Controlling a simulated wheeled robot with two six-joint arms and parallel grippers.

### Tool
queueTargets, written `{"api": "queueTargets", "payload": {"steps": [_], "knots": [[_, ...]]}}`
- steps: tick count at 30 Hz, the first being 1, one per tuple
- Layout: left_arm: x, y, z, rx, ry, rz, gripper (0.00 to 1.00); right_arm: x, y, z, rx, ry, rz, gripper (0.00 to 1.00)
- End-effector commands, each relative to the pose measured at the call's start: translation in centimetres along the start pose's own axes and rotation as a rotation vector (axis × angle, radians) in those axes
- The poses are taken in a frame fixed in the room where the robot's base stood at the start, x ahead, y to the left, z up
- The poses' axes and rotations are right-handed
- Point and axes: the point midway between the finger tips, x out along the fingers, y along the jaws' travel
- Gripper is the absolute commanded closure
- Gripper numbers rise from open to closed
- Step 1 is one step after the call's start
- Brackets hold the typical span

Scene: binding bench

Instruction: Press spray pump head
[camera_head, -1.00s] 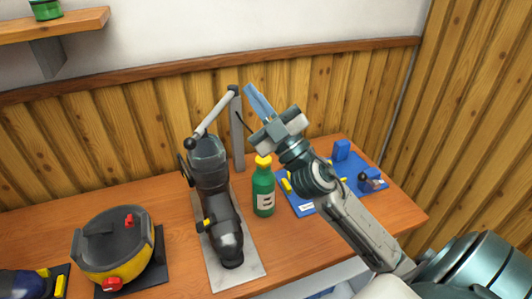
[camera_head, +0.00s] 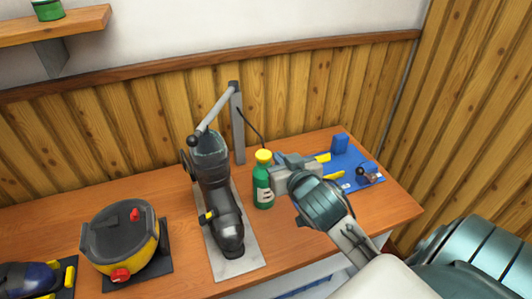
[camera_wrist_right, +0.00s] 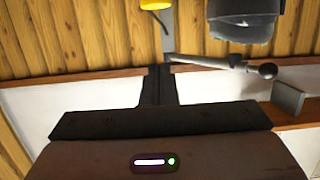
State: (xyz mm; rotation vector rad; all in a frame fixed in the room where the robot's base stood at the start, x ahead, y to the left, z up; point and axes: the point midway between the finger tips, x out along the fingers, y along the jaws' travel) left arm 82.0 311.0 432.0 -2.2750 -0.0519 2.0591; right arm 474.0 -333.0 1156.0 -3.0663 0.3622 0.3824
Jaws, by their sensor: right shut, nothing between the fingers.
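A green bottle (camera_head: 263,190) with a yellow top (camera_head: 263,156) and a pale label stands upright on the bench. Its yellow top also shows at the upper edge of the wrist view (camera_wrist_right: 155,4), cut off by the frame. My right gripper (camera_head: 279,158) is just right of the bottle, about level with its top. Its fingers are mostly hidden behind its own body in the head view. In the wrist view the shut, empty fingers (camera_wrist_right: 157,84) show dark, apart from the yellow top in the picture. My left gripper is not in view.
Left of the bottle a dark lever machine (camera_head: 214,180) stands on a grey plate, with a post (camera_head: 237,125) behind. A yellow and black round device (camera_head: 120,236) is further left. A blue mat (camera_head: 357,160) with small parts lies right. A wood-panelled wall closes the back.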

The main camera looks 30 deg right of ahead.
Motion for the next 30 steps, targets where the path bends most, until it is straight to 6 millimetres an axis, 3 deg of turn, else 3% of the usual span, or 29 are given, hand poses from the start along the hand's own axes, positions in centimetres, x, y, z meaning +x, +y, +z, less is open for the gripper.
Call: {"api": "queueTargets", "payload": {"steps": [8, 11, 22, 24, 30], "knots": [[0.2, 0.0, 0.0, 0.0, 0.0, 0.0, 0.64, 1.1, 0.0, 0.0, -0.001, 0.003, 0.002, 1.0], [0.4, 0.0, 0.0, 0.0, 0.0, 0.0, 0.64, 2.7, 0.0, 0.0, -0.001, 0.004, 0.002, 1.0], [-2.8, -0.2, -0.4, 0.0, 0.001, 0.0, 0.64, 10.2, 0.0, -0.5, 0.0, 0.001, 0.002, 1.0], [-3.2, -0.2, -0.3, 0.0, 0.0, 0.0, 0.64, 10.4, 0.0, 1.1, 0.0, -0.005, 0.002, 1.0], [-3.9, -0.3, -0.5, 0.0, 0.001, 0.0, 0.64, 10.9, 0.0, 3.3, -0.001, -0.001, 0.001, 1.0]]}}
